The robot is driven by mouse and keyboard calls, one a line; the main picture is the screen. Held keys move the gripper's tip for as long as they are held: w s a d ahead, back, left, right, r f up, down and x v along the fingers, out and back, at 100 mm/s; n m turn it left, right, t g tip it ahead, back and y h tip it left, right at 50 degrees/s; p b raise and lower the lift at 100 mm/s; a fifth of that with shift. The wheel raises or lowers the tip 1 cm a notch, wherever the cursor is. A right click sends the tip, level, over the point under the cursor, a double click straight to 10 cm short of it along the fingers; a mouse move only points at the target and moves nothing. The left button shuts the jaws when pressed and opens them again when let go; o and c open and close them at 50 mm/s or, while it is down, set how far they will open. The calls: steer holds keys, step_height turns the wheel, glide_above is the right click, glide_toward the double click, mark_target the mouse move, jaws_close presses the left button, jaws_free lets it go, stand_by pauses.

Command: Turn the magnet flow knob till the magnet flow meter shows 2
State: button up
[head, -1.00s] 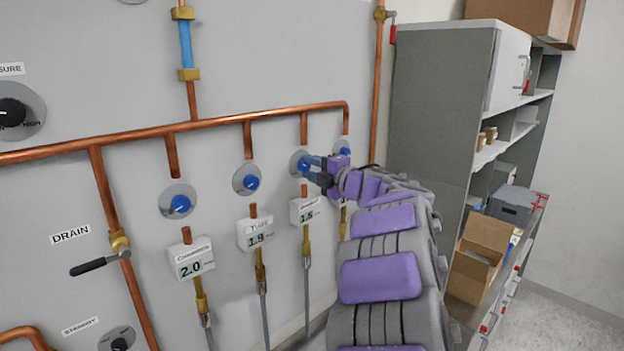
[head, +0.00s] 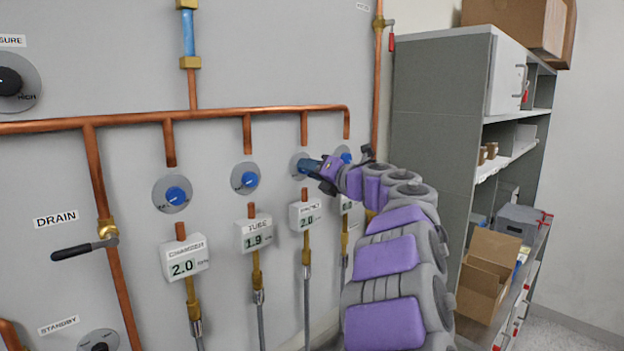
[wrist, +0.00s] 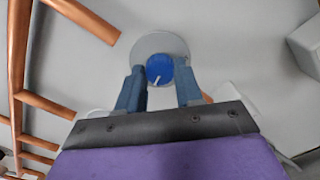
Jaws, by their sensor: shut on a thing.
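The magnet flow knob is a blue knob on a round grey plate (head: 297,164), third in the row on the wall panel. My gripper (head: 310,166) is shut on it and hides most of it in the head view. In the wrist view the blue knob (wrist: 159,69) sits between my two fingers (wrist: 160,84), with its white pointer mark tilted slightly. The magnet flow meter (head: 306,213) hangs on the pipe below the knob and reads 2.0. Its label is small and partly blurred.
The chamber meter (head: 184,258) reads 2.0 and the tube meter (head: 254,233) reads 1.9, each below its own knob. A fourth knob (head: 344,154) is close right of my gripper. Copper pipes (head: 200,116) run above. A grey shelf unit (head: 430,130) stands at right.

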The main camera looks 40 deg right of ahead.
steer(key=shift+f+n+b, duration=0.35)
steer(key=shift+n, duration=0.15)
steer(key=o, duration=0.9)
steer(key=shift+w+d+r, duration=0.1)
steer(key=shift+d, duration=0.05)
steer(key=shift+o, duration=0.7)
steer(key=shift+r, duration=0.1)
steer(key=s+d+p, duration=0.1)
steer(key=s+p, duration=0.1)
steer(key=s, duration=1.5)
steer(key=shift+s+d, duration=0.2)
steer(key=shift+d, duration=0.1)
